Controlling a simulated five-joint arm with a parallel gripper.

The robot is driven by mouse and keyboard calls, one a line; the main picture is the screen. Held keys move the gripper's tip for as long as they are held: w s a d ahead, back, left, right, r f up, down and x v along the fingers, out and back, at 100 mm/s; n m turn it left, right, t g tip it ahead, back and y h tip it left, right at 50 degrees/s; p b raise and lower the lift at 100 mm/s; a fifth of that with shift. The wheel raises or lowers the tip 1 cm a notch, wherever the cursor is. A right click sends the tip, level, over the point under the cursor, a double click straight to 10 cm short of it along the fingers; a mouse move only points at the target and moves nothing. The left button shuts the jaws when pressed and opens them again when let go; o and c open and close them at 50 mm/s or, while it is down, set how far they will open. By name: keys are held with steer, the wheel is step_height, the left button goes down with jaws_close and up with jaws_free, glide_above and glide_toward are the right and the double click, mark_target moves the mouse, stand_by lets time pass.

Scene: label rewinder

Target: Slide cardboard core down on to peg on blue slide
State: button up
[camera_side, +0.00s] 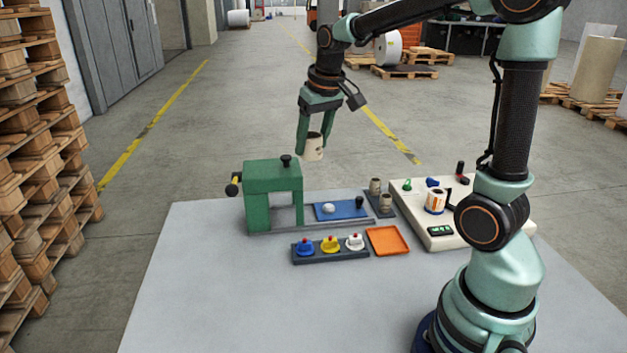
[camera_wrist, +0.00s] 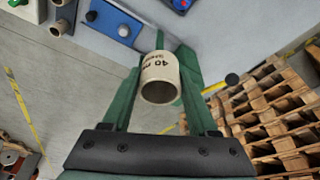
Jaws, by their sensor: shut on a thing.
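My gripper (camera_side: 315,143) is shut on a cardboard core (camera_side: 313,148), a short beige tube with an open end. It holds the core in the air above the table, left of and above the blue slide. In the wrist view the core (camera_wrist: 159,76) sits between the two green fingers and shows dark printed lettering. The blue slide (camera_side: 325,212) lies on the table beside the green press. A whitish round knob shows on its left part, and a dark upright piece (camera_side: 359,202), perhaps the peg, stands at its right end. The core is well apart from the slide.
The green press (camera_side: 262,196) stands left of the slide. Two more cores (camera_side: 386,203) stand in a dark holder at right. A button strip (camera_side: 331,252) and an orange tray (camera_side: 388,240) lie in front. A cream machine (camera_side: 437,235) is further right. The table's front left is clear.

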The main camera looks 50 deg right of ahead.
steer(key=w+d+f+m, duration=0.1)
steer(key=w+d+m, duration=0.15)
steer(key=d, duration=0.85)
glide_above(328, 205)
step_height(328, 205, down, 9)
steer(key=shift+s+r+h, duration=0.2)
steer(key=shift+s+h, duration=0.1)
steer(key=shift+f, duration=5.7)
steer(key=o, duration=1)
steer(key=shift+a, duration=0.1)
steer(key=shift+s+a, duration=0.55)
steer(key=shift+s, duration=0.45)
steer(key=shift+s+a, duration=0.55)
steer(key=shift+s, duration=0.5)
steer(key=shift+s+a, duration=0.55)
steer(key=shift+s, duration=0.45)
